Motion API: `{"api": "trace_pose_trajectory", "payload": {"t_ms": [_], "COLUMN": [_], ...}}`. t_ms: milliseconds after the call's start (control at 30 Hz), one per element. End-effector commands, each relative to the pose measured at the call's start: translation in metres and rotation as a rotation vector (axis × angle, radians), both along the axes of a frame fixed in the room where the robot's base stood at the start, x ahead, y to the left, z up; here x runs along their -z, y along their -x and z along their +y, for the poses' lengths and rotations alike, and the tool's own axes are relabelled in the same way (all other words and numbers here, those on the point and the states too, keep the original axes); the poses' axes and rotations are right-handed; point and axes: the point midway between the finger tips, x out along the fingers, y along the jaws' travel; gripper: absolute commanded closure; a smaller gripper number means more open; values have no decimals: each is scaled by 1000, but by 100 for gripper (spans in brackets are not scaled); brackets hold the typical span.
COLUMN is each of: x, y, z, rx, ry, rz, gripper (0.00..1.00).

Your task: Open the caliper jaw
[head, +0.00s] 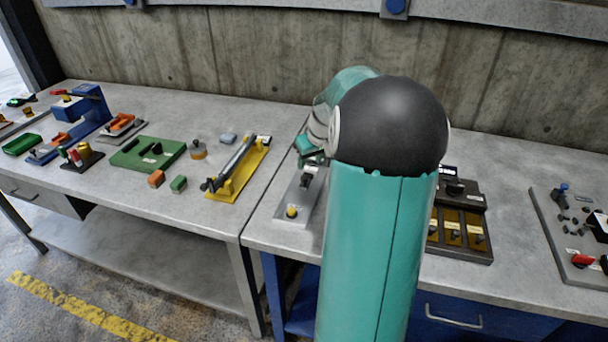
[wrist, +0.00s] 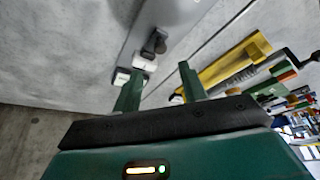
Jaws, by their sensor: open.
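In the wrist view the plate (wrist: 190,12) carries a dark knob (wrist: 155,43) and a white block (wrist: 145,62). My gripper (wrist: 160,80) is open, its two green fingers spread with nothing held.
A yellow fixture with a grey bar (head: 238,168) stands on the left bench, and shows in the wrist view (wrist: 235,60). A dark box with amber panels (head: 457,222) is right of my arm. A green plate (head: 148,153) lies farther left. A concrete wall (head: 240,55) closes the back.

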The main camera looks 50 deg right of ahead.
Motion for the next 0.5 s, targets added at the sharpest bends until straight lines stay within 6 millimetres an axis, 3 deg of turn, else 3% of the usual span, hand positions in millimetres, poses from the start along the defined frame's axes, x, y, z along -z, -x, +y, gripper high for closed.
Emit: {"api": "trace_pose_trajectory", "payload": {"t_ms": [300,500], "x": [58,75], "y": [-24,-31], "z": [-5,-8], "rx": [-4,-5], "ry": [-3,0], "rz": [1,0], "gripper": [58,58]}}
